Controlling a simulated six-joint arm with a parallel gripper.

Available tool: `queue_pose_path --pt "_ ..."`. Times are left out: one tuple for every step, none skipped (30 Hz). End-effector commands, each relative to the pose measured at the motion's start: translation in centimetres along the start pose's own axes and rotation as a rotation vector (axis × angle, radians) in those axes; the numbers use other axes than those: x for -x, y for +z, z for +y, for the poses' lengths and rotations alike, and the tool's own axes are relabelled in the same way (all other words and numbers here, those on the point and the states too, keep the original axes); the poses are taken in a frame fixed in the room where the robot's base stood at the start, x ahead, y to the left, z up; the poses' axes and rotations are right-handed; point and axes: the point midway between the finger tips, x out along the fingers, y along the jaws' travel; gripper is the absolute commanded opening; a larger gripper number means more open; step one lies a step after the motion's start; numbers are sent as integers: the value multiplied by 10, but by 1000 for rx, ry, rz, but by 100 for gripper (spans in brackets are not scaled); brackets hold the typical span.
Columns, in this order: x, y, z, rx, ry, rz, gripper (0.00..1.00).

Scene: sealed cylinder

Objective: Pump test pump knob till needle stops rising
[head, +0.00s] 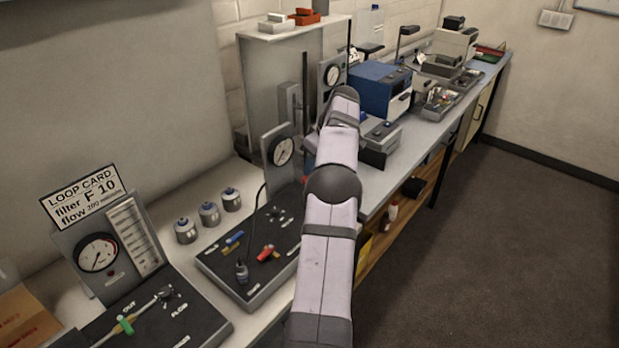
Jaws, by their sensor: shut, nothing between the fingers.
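My arm reaches away from the camera through the middle of the head view. Its far end is beside a grey upright panel with a round gauge (332,74), and my gripper is hidden behind the arm. I cannot pick out the test pump knob with certainty. A black-topped board (222,258) nearer the camera carries a blue handle, a red and yellow handle and a small dark-topped fitting (241,271). A round gauge (283,151) stands on a plate at its back. The needle readings are too small to tell.
A front-left board has a gauge (97,253), a loop card (81,196) reading filter F 10, and a green handle (125,324). Several small metal canisters (209,214) stand behind the middle board. A blue box instrument (380,86) stands farther back. The floor at right is clear.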

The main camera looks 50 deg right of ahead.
Motion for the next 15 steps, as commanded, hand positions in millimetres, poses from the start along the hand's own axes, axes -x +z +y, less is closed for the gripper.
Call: queue_pose_path --pt "0 0 0 0 0 0 0" --pt "-1 0 0 0 0 0 0" --pt "-1 1 0 0 0 0 0" --pt "-2 1 0 0 0 0 0" --pt "-3 1 0 0 0 0 0" --pt "-4 2 0 0 0 0 0" --pt "-4 2 0 0 0 0 0" --pt "-6 2 0 0 -1 0 0" --pt "-7 3 0 0 -1 0 0" --pt "-8 3 0 0 0 0 0" --pt "-9 4 0 0 0 0 0" --pt "-10 4 0 0 0 0 0" --pt "-11 5 0 0 0 0 0" --pt "-11 4 0 0 0 1 0" --pt "-10 4 0 0 1 1 0"
